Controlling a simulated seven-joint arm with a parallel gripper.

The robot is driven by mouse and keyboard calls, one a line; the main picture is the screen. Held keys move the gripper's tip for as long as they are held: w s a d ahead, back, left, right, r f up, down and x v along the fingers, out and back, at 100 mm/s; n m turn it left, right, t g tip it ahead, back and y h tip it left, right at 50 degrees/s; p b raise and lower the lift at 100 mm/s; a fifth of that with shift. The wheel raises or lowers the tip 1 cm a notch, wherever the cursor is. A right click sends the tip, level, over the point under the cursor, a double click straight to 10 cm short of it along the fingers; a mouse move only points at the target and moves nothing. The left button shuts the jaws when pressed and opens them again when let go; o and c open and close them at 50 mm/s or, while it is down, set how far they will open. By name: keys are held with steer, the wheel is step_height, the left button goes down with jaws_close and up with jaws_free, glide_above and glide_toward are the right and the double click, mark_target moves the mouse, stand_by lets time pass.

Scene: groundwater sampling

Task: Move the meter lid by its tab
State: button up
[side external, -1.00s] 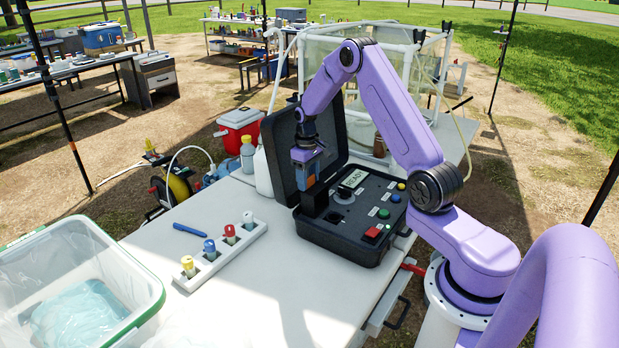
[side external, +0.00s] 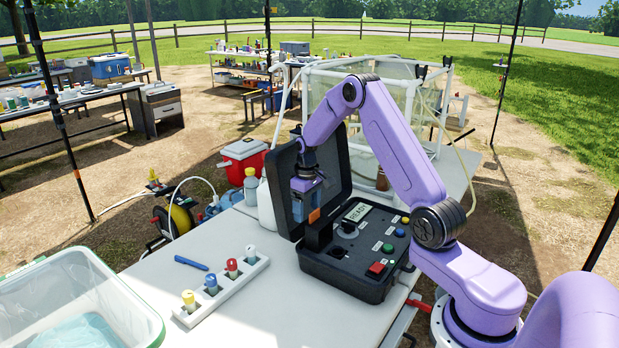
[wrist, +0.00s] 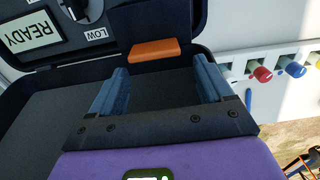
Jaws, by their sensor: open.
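The meter lid (side external: 318,237) is a small black flap standing up inside the dark meter case (side external: 345,279). Its orange tab (side external: 314,215) is at the top edge. In the wrist view the tab (wrist: 155,50) appears between the two blue fingertips, with a gap on each side. My gripper (wrist: 159,68) is open and empty, with its fingers on either side of the tab in that view. In the side view my gripper (side external: 305,207) is just above the lid, in front of the case's raised cover (side external: 335,178). I cannot tell whether any finger touches the tab.
The case panel has a READY display (side external: 358,212), a black knob (side external: 344,230) and coloured buttons. A white rack (side external: 225,292) of capped vials and a blue pen (side external: 190,263) lie to the left. A clear bin (side external: 75,300) stands at the front left. The table between is clear.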

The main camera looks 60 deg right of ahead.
step_height(320, 180, up, 16)
steer(key=shift+s+r, duration=0.2)
steer(key=shift+s, duration=0.2)
steer(key=shift+a, duration=0.1)
steer(key=s+a+r+n, duration=0.1)
steer(key=s+a+n, duration=0.2)
steer(key=s+a, duration=0.55)
steer(key=s+a+n, duration=0.3)
steer(key=a, duration=1.1)
steer(key=s+a+f+n, duration=0.1)
steer(key=s+n, duration=0.2)
steer(key=s, duration=0.8)
steer(key=s+a+f+n, duration=0.2)
steer(key=s+n, duration=0.1)
steer(key=s, duration=0.9)
steer(key=shift+f+n, duration=0.25)
steer(key=shift+n, duration=0.05)
